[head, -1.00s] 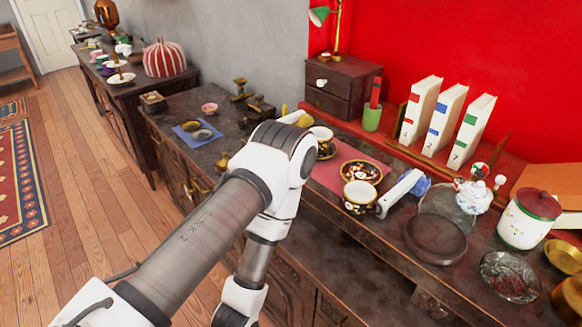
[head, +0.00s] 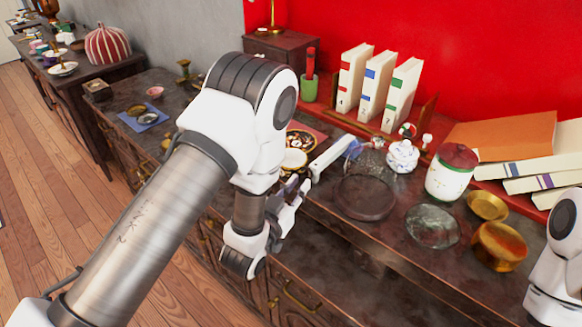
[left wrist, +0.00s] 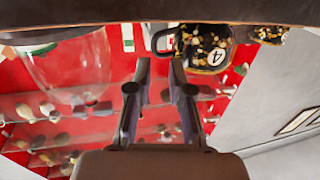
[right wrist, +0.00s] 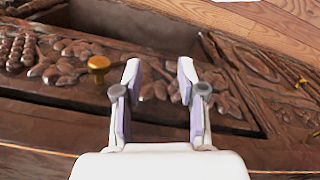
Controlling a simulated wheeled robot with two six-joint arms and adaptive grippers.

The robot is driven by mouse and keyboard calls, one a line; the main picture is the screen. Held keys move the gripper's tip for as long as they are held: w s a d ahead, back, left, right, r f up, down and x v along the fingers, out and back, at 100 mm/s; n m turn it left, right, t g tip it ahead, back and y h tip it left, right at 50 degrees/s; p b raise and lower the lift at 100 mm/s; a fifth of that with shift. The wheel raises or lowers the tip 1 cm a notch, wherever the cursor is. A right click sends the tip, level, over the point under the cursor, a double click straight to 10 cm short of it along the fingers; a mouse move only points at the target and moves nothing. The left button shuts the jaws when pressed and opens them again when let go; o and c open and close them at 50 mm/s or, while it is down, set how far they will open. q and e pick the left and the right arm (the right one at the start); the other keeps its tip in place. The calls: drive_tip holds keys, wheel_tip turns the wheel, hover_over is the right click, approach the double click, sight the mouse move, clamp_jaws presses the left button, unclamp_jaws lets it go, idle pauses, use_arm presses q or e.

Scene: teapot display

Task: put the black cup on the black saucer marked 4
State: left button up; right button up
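The black cup (left wrist: 205,48), with a flower pattern and a white 4, shows in the left wrist view with its handle (left wrist: 162,40) toward my fingers. In the head view its pale inside (head: 293,160) shows, partly behind my arm. My left gripper (left wrist: 160,62) is open, its fingertips right by the handle; whether they touch it I cannot tell. A patterned dark saucer (head: 302,141) lies behind the cup in the head view; its number is not readable. My right gripper (right wrist: 158,70) is open and empty above carved wood.
White books (head: 370,85) stand behind. The front strip of the cabinet top is fairly clear.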

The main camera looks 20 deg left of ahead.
sight(313, 175)
use_arm(q)
drive_tip(key=w, duration=0.1)
drive_tip(key=w+d, duration=0.1)
drive_tip(key=w, duration=0.1)
drive_tip(key=shift+w+d+f, duration=0.1)
drive_tip(key=shift+d+f, duration=0.1)
drive_tip(key=shift+d, duration=0.1)
drive_tip(key=shift+w, duration=0.4)
drive_tip(key=shift+a, duration=0.2)
drive_tip(key=shift+d, duration=0.1)
clamp_jaws()
use_arm(e)
drive_tip(key=shift+d+f, duration=0.25)
